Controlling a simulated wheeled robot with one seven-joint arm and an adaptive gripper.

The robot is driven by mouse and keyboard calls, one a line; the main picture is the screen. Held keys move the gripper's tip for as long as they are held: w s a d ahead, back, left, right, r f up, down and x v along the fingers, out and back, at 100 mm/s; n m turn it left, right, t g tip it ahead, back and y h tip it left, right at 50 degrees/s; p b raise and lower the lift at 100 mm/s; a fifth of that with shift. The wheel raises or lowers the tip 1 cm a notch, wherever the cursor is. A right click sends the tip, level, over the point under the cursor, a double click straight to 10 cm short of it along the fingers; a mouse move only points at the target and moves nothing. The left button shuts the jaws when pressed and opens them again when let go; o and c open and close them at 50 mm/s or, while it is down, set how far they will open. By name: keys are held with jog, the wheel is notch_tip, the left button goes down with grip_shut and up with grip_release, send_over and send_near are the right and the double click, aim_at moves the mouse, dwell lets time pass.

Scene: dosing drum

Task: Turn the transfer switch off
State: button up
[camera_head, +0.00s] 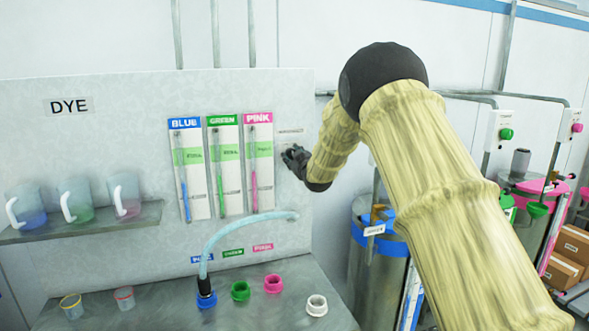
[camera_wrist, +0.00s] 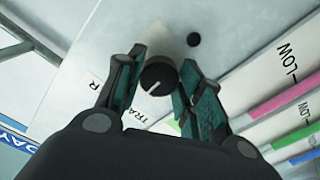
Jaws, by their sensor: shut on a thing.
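The transfer switch is a round dark knob (camera_wrist: 158,76) with a pale pointer line, on the grey panel, in the wrist view. A white label (camera_wrist: 143,131) with partly covered lettering, "TRA" readable, lies beside it. My gripper (camera_wrist: 155,85) has its two fingers on either side of the knob and is shut on it. In the head view my gripper (camera_head: 296,160) is at the panel, right of the pink gauge; it hides the knob there. The switch label (camera_head: 291,131) shows just above it, too small to read.
Blue (camera_head: 189,168), green (camera_head: 225,165) and pink (camera_head: 259,163) gauges stand left of my gripper. A pale hose (camera_head: 245,226) arches below. Jugs stand on a shelf (camera_head: 85,226) at left; a metal drum (camera_head: 375,270) stands at right.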

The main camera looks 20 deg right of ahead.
jog(key=shift+f+n+b, duration=0.1)
jog(key=shift+n+b, duration=2.6)
jog(key=shift+b, duration=0.6)
jog(key=o, duration=1)
jog(key=shift+s, duration=0.1)
jog(key=s, duration=1.1)
jog(key=shift+s+d, duration=0.2)
jog(key=shift+s, duration=0.2)
